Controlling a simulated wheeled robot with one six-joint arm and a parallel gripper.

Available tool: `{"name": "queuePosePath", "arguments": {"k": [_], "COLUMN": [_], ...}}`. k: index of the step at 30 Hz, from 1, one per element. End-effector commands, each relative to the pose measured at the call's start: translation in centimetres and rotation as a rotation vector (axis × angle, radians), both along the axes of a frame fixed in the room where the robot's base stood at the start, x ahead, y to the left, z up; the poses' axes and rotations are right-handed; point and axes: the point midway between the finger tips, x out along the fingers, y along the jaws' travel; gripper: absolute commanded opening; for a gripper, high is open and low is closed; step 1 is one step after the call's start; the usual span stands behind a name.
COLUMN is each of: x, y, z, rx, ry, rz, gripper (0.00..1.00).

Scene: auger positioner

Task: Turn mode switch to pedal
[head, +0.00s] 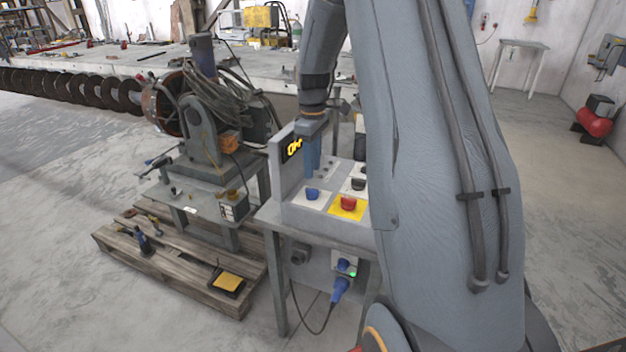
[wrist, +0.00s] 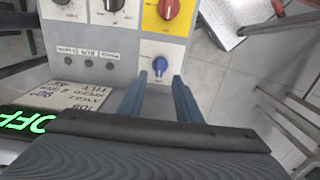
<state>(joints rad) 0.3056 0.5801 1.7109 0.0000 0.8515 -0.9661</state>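The control panel (head: 291,214) stands on a metal table and carries several knobs on square plates. A blue knob (head: 312,194) sits on a white plate; it also shows in the wrist view (wrist: 160,64). Next to it is a red knob (head: 348,203) on a yellow plate, also in the wrist view (wrist: 168,8). A black knob (wrist: 115,5) and another at top left sit on white plates. Which one is the mode switch cannot be read. My gripper (wrist: 160,77) is open and empty, its blue fingertips apart, just short of the blue knob. In the head view its fingers (head: 312,160) are above that knob.
An upright display (wrist: 25,122) reads OFF beside the panel. A paper note (wrist: 72,98) lies near several small indicators. The auger machine (head: 205,130) stands on a pallet (head: 165,275) to the left. A pedal (head: 228,281) lies on the pallet. Floor at right is open.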

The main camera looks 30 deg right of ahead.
Motion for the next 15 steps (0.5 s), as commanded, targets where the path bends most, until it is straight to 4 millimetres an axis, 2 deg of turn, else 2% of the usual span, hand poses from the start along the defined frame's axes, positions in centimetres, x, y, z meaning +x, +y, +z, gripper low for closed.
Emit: {"name": "queuePosePath", "arguments": {"k": [9,15], "x": [-0.1,0.0], "y": [0.1,0.1], "z": [-4.5,-6.7], "rx": [0.001,0.000], "ry": [0.003,0.001], "rz": [0.003,0.003], "gripper": [0.31,0.31]}}
